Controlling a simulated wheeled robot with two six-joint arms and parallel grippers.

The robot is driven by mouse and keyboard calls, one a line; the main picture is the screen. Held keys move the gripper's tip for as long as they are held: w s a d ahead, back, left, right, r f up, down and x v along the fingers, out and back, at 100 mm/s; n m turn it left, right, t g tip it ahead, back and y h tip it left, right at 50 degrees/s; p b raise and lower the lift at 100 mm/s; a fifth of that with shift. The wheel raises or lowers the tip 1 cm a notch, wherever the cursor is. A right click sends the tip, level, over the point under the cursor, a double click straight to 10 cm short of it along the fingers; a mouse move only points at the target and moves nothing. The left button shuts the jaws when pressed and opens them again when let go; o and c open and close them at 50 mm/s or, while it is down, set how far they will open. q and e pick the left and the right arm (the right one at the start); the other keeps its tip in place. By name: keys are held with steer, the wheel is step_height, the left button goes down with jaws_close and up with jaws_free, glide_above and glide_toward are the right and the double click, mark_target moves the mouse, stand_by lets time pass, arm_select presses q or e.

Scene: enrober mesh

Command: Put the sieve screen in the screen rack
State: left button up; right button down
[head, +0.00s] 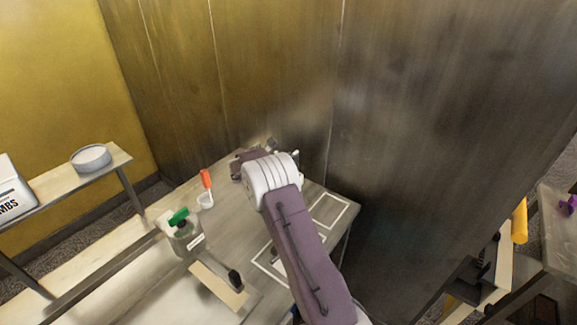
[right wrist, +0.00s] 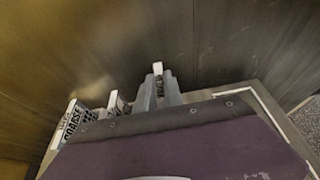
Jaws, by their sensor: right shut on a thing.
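My right gripper (head: 250,163) is at the far end of the table by the metal wall, largely covered by my wrist in the head view. In the right wrist view its two grey fingers (right wrist: 160,92) show past my purple gripper body, close together. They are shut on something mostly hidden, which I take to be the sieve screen. A white tab with dark lettering shows between them; I cannot tell what it belongs to. A white label reading COARSE (right wrist: 72,122) and a smaller label (right wrist: 113,103) stand left of the fingers, apparently on the screen rack. My left gripper is out of view.
On the table (head: 125,262) are an orange-handled scoop (head: 206,180), a green-topped container (head: 187,240), a dark-handled scraper (head: 217,288) and white outlines (head: 330,210). A shelf at left holds a round tin (head: 90,158) and a lettered box (head: 10,190). Metal walls (head: 265,70) close off the back.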

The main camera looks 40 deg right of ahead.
mark_target(298, 164)
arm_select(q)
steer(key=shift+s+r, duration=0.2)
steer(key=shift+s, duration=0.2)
arm_select(e)
steer(key=shift+s, duration=0.1)
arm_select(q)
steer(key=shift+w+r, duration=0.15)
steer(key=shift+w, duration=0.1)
arm_select(e)
steer(key=f, duration=0.4)
steer(key=shift+w+f, duration=0.1)
steer(key=shift+w, duration=0.15)
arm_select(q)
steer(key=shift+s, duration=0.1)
arm_select(e)
steer(key=shift+s, duration=0.1)
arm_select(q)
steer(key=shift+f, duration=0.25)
arm_select(e)
steer(key=shift+f, duration=0.15)
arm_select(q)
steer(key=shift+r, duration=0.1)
arm_select(e)
steer(key=c, duration=1.5)
jaws_free()
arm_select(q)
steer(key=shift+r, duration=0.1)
arm_select(e)
steer(key=shift+o, duration=0.2)
